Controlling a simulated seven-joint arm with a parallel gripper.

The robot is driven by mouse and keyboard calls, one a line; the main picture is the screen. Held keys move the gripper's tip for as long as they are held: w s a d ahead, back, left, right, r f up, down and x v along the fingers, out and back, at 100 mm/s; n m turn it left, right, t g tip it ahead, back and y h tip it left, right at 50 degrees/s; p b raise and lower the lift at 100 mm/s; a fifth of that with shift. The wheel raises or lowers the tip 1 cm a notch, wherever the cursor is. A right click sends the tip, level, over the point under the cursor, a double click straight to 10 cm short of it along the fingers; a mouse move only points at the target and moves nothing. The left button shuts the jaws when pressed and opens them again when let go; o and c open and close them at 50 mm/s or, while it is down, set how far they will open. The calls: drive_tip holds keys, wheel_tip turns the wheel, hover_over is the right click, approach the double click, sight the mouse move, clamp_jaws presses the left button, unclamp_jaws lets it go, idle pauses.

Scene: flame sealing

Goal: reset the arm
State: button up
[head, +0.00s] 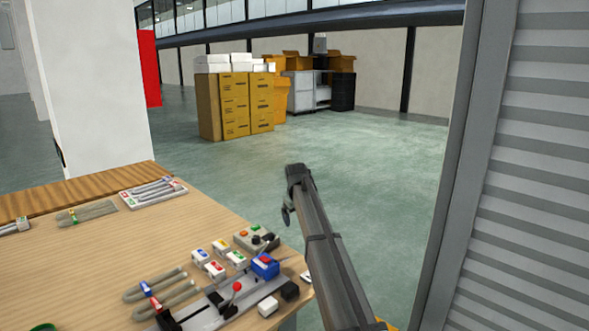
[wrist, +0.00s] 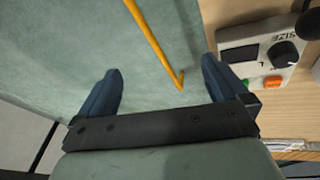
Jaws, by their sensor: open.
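My gripper (wrist: 160,66) is open in the wrist view, with two blue fingers set wide apart and nothing between them. The floor shows below and between the fingers. In the head view my dark arm reaches up from the bottom edge, just right of the table (head: 85,255). Its far end is over the floor, beyond the table's right edge. The gripper fingers are hard to make out there. A control box (head: 255,240) with a knob and coloured buttons is on the table near the arm. It also shows in the wrist view (wrist: 240,56), right of the fingers and apart from them.
A grey device with a red-knobbed lever (head: 237,286), a blue box (head: 265,268) and several small boxes crowd the table's near right. Tubing bundles (head: 86,213) lie farther left. A thin yellow rod or line (wrist: 150,35) crosses the wrist view. A ribbed grey panel (head: 530,170) stands right.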

drive_tip(key=s+d+f, duration=0.3)
drive_tip(key=d+f, duration=0.5)
drive_tip(key=f, duration=0.4)
drive_tip(key=s+d+f, duration=0.2)
drive_tip(key=d+f, duration=0.6)
drive_tip(key=f, duration=0.4)
drive_tip(key=s+d+f+g, duration=0.2)
drive_tip(key=s+d+f, duration=0.1)
drive_tip(key=s+f, duration=0.75)
drive_tip(key=s+a+f+m+g, duration=0.1)
drive_tip(key=s+f, duration=0.5)
drive_tip(key=s, duration=0.3)
drive_tip(key=s+f+m+g, duration=0.1)
drive_tip(key=s+f+g, duration=0.1)
drive_tip(key=s+f, duration=0.6)
drive_tip(key=s+a+f+m+g, duration=0.1)
drive_tip(key=s+f, duration=0.4)
drive_tip(key=s, duration=0.6)
drive_tip(key=s+f+m+g, duration=0.1)
drive_tip(key=s+g, duration=0.1)
drive_tip(key=s, duration=1.3)
drive_tip(key=s+a+f+m+g, duration=0.1)
drive_tip(key=s+m+g, duration=0.1)
drive_tip(key=s, duration=1.3)
drive_tip(key=shift+a+f+g+y, duration=0.2)
drive_tip(key=shift+a+g+y, duration=0.1)
drive_tip(key=shift+g, duration=0.2)
